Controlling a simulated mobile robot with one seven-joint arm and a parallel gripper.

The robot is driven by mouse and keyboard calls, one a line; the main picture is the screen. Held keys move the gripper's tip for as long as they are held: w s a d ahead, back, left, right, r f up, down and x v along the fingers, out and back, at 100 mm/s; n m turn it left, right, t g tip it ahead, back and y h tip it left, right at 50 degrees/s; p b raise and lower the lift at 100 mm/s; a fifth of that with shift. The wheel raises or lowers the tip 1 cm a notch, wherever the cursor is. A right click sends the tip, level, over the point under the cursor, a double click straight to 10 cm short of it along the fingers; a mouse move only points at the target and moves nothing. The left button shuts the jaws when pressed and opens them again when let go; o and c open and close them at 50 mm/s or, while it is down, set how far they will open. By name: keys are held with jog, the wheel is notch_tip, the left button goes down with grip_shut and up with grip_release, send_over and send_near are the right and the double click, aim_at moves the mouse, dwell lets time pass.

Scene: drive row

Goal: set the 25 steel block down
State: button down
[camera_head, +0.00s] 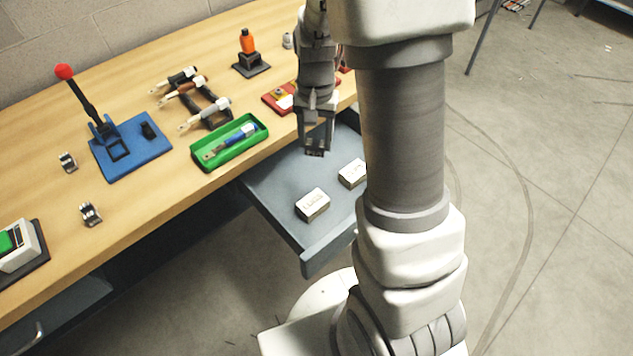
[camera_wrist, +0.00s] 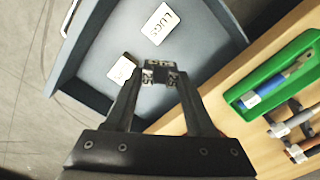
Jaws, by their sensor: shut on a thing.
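My gripper (camera_head: 316,146) points down over the open grey drawer (camera_head: 274,200). The block is held above the drawer floor, apart from the boxes there.
Two white labelled boxes (camera_head: 312,204) (camera_head: 352,173) lie in the drawer; one reads LUGS in the wrist view (camera_wrist: 160,24). Bare drawer floor surrounds them. On the wooden bench (camera_head: 135,215) stand a green tray (camera_head: 204,162), a blue lever press (camera_head: 137,158) and two small metal pieces.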

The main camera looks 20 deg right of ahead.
jog(key=s+d+f+m+b, duration=0.1)
jog(key=f+m+b, duration=0.1)
jog(key=f+b, duration=0.2)
jog(key=s+d+f+m+b, duration=0.1)
jog(key=d+f+m+b, duration=0.1)
jog(key=f+b, duration=0.3)
jog(key=s+d+f+m+b, duration=0.1)
jog(key=d+f+m+b, duration=0.1)
jog(key=f+b, duration=0.3)
jog(key=shift+s+d+f+m, duration=0.1)
jog(key=shift+f+m, duration=0.15)
jog(key=shift+f, duration=0.35)
jog(key=shift+s+a+f+m, duration=0.1)
jog(key=shift+s+f+m, duration=0.1)
jog(key=shift+f, duration=0.35)
jog(key=shift+s+d+f+m, duration=0.1)
jog(key=shift+f+m, duration=0.15)
jog(key=shift+f, duration=0.35)
jog(key=shift+f+b, duration=0.15)
jog(key=shift+b, duration=0.2)
jog(key=shift+c, duration=1.2)
grip_release()
